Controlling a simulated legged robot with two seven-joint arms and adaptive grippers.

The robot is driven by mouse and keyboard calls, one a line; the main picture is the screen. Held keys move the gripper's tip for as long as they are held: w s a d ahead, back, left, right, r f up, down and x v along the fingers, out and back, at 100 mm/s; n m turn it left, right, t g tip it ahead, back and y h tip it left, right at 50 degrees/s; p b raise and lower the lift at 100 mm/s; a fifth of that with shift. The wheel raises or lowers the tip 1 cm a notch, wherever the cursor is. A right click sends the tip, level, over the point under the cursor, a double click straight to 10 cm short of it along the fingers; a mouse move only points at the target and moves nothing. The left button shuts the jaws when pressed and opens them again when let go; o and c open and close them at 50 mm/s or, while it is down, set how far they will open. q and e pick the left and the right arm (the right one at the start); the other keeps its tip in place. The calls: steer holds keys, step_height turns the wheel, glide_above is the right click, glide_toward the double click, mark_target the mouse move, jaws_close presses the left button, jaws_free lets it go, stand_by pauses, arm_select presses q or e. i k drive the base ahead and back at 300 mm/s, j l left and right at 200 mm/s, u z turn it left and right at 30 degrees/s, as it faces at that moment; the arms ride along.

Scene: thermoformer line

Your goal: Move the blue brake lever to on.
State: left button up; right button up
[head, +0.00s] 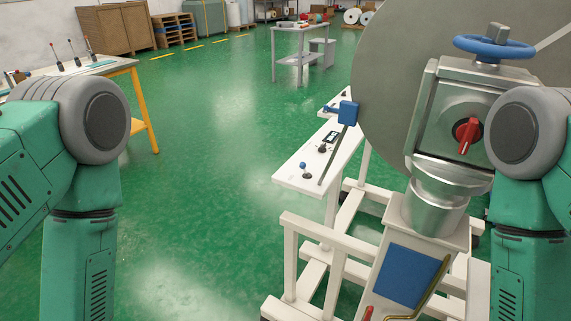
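A lever with a square blue head (348,112) on a thin grey rod rises from a white control shelf (290,180) right of centre. The rod leans, its head up and to the right of its foot. A small blue knob (303,165) also stands on the shelf. I cannot tell for sure which blue part is the brake lever, and no on or off marking is legible. Parts of both my arms show at the left and right edges. Both grippers are out of view.
A white frame stand (290,250) carries a metal housing with a red knob (467,136) and blue handwheel (495,47), before a large grey disc (400,70). A workbench (130,68) is at left. Green floor is clear in the middle.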

mark_target(302, 165)
steer(key=i+j+z, duration=0.1)
steer(key=j, duration=0.45)
steer(key=i+j+z, duration=0.15)
steer(key=j, duration=0.4)
steer(key=j+z, duration=0.1)
steer(key=j, duration=0.5)
steer(key=i, duration=0.05)
